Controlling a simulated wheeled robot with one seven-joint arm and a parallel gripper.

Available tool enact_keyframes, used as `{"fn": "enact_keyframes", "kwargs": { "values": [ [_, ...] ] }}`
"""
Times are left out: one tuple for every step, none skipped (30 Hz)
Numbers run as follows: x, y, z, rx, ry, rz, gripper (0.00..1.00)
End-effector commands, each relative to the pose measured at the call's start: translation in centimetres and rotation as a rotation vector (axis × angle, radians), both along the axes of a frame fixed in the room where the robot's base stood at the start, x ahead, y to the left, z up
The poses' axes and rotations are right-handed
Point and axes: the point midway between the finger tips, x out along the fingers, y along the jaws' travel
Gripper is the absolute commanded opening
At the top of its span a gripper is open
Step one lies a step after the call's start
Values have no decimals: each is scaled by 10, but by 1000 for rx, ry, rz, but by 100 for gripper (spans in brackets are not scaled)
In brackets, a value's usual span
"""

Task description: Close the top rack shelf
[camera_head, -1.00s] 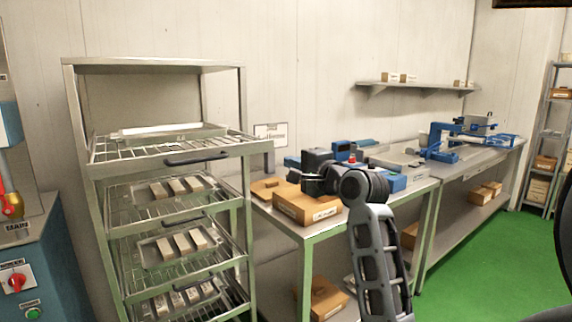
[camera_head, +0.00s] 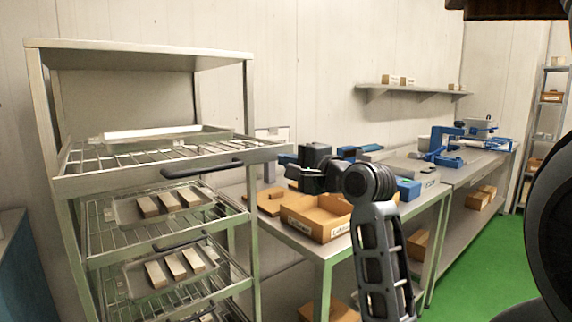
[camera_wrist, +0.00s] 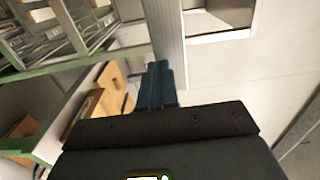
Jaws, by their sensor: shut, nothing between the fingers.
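The top rack shelf (camera_head: 110,180) is a metal wire shelf slid out past the front of the rack frame, with a dark handle (camera_head: 202,169) on its front edge. A shallow tray (camera_head: 165,140) lies on it. My gripper (camera_head: 286,158) is at the right end of the shelf's front edge, with its fingers together and empty. In the wrist view, the blue fingers of my gripper (camera_wrist: 155,85) point at a grey metal bar, apparently that edge. I cannot tell whether they touch.
Lower rack shelves hold trays (camera_head: 150,210) of pale bars, with more dark handles. Right of the rack, a steel table (camera_head: 320,250) carries an open cardboard box (camera_head: 320,220) beneath my arm. A wall shelf (camera_head: 410,90) is behind. Green floor (camera_head: 480,255) is clear at lower right.

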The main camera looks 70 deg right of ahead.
Motion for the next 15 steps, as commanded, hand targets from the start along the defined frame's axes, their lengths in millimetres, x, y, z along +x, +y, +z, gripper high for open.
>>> {"fn": "enact_keyframes", "kwargs": {
  "values": [
    [-1,0,0,0,0,0,0],
    [-1,0,0,0,0,0,0],
    [-1,0,0,0,0,0,0],
    [-1,0,0,0,0,0,0],
    [-1,0,0,0,0,0,0],
    [-1,0,0,0,0,0,0],
    [-1,0,0,0,0,0,0],
    [-1,0,0,0,0,0,0],
    [-1,0,0,0,0,0,0],
    [-1,0,0,0,0,0,0],
    [-1,0,0,0,0,0,0],
    [0,0,0,0,0,0,0],
    [0,0,0,0,0,0,0],
    [1,-1,1,0,0,0,0],
    [3,-2,1,1,-1,1,0]
  ]
}}
